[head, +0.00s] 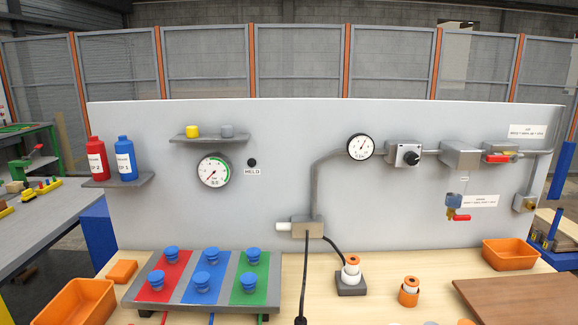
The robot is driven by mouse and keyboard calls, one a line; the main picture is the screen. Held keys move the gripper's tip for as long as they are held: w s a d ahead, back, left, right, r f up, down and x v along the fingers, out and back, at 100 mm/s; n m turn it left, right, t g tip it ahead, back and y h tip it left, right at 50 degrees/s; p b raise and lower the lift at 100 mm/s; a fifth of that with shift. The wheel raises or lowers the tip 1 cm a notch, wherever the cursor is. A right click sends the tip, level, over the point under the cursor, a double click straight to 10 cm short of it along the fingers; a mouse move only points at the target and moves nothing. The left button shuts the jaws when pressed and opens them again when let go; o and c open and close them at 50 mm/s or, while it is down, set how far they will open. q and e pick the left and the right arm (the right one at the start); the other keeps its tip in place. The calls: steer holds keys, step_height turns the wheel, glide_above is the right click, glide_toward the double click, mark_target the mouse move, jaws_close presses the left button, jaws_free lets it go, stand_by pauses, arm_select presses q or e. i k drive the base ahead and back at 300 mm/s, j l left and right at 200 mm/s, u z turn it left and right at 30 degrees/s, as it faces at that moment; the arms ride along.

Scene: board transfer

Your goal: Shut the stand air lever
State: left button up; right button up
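A red lever (497,157) lies roughly level along the pipe at the upper right of the grey panel, below a white label (527,131). A second, smaller red lever (460,217) sits lower, at a small valve with a blue body (454,201), beside another white label (480,201). The label print is too small to read surely, so I cannot tell from it which lever is the stand air lever. Neither of my grippers shows in the head view.
A round gauge (361,147) and a box with a black knob (409,156) sit along the pipe. Below stand an orange bin (510,254), an orange-and-white part (409,291) and a brown board (525,298). A sloped rack (210,278) with blue knobs fills the left.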

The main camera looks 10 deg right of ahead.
mark_target(489, 158)
steer(key=z, duration=1.65)
steer(key=u, duration=0.4)
steer(key=l+u, duration=0.7)
steer(key=u, duration=0.2)
steer(key=k+l+u, duration=0.1)
steer(key=l, duration=0.2)
steer(key=l+u, duration=0.1)
steer(key=l, duration=0.2)
steer(key=k+l+u, duration=0.1)
steer(key=k+l, duration=0.05)
steer(key=l, duration=0.15)
